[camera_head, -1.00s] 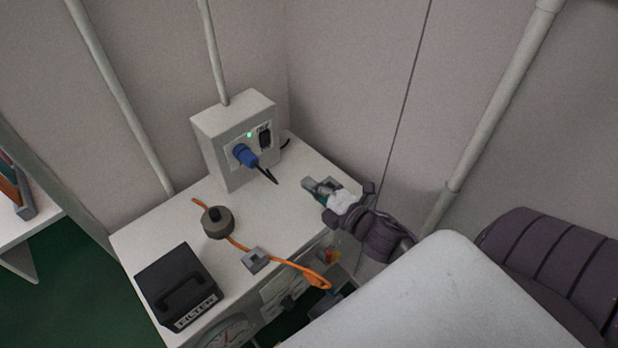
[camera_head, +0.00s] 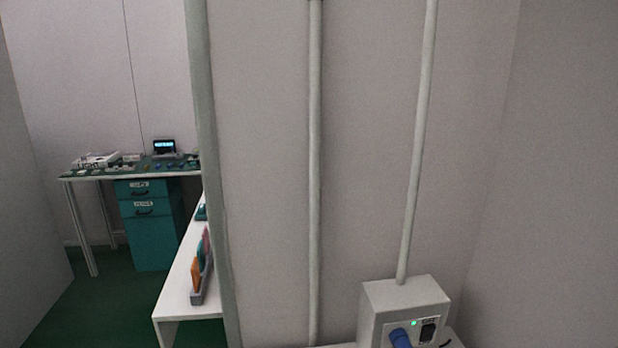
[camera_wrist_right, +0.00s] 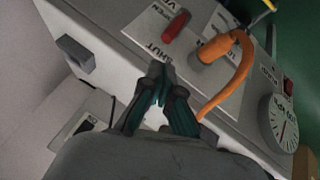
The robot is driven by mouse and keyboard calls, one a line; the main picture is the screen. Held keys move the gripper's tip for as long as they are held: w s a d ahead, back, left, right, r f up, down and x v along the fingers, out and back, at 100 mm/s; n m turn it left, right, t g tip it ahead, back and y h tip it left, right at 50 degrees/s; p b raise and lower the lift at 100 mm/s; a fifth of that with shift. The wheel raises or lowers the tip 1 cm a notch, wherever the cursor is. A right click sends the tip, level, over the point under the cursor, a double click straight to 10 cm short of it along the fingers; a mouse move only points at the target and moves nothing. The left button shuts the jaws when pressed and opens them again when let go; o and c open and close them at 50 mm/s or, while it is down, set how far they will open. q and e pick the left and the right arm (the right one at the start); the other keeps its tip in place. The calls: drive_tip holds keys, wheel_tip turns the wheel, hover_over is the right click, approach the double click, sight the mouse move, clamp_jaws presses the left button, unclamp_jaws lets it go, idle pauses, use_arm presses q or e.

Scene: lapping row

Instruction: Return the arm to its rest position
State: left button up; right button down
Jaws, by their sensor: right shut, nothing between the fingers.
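My right gripper (camera_wrist_right: 158,92) shows in the right wrist view, its dark and teal fingers closed together with nothing between them. It is in front of a white panel (camera_wrist_right: 130,22) that carries a red handle (camera_wrist_right: 176,26), an orange cable (camera_wrist_right: 222,46), printed labels and a round dial (camera_wrist_right: 283,122). The gap between the fingertips and the panel is hard to judge. Neither arm shows in the head view, and my left gripper is in no current view.
In the head view, a grey box (camera_head: 385,298) with a blue plug (camera_head: 400,338) and a green light is at the bottom right. Wall pipes (camera_head: 315,170) run above. A white shelf (camera_head: 178,290) and a far desk with teal drawers (camera_head: 150,225) stand left. Green floor shows between.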

drive_tip(key=s+a+m+g+y, duration=0.25)
drive_tip(key=s+a+g, duration=0.2)
drive_tip(key=s, duration=0.35)
wheel_tip(320, 180, down, 25)
drive_tip(key=s+p, duration=0.2)
drive_tip(key=p, duration=0.1)
drive_tip(key=s+d+f+g+h+p, duration=0.1)
drive_tip(key=s+d+f, duration=0.2)
drive_tip(key=s+f, duration=0.9)
drive_tip(key=s, duration=0.3)
drive_tip(key=shift+s+g+p, duration=0.25)
drive_tip(key=shift+g+p, duration=0.1)
drive_tip(key=shift+p, duration=0.05)
drive_tip(key=shift+f, duration=0.1)
